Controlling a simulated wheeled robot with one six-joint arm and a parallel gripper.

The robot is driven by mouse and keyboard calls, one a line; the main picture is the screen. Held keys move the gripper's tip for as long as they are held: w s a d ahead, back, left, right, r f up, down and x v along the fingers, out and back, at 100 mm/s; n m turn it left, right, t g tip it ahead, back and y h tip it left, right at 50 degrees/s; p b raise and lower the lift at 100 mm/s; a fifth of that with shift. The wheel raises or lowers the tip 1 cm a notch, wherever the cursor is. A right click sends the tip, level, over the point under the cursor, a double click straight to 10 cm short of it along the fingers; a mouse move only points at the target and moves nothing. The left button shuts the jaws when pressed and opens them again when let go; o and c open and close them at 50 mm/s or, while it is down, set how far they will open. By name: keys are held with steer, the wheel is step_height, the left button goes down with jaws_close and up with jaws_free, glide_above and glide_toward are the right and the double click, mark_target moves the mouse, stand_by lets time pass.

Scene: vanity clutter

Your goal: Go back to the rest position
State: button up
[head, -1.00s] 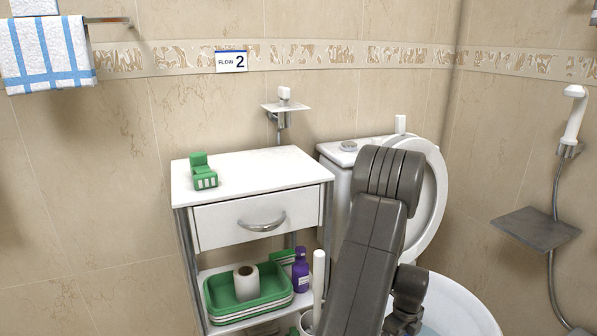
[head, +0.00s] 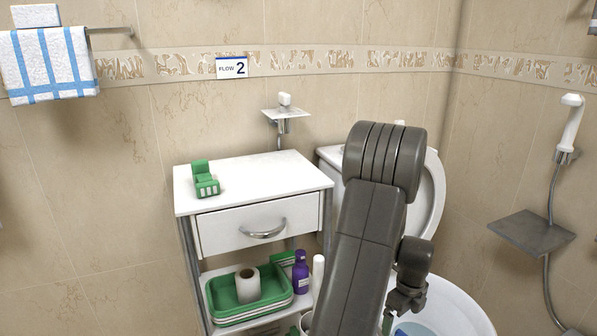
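My arm rises in front of the toilet in the head view, its elbow raised and bent. My gripper (head: 392,312) hangs below the wrist near the bottom edge, over or in front of the white bowl (head: 455,308). Its fingers are too small and too hidden by my arm to show whether they are open or shut. A small green piece shows beside the fingers, and I cannot tell what it is or whether it is held.
A white cabinet (head: 255,222) stands left of my arm with a green item (head: 204,178) on top. Its lower shelf holds a green tray (head: 222,309) with a paper roll (head: 247,284), beside a purple bottle (head: 300,272). A grey wall shelf (head: 532,231) is at right.

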mark_target(398, 331)
step_height(398, 331, up, 4)
steer(key=p, duration=0.1)
step_height(398, 331, down, 15)
steer(key=b, duration=0.6)
step_height(398, 331, up, 5)
steer(key=p, duration=0.3)
steer(key=shift+f, duration=0.1)
steer(key=shift+r+p, duration=1.15)
steer(key=shift+r, duration=0.45)
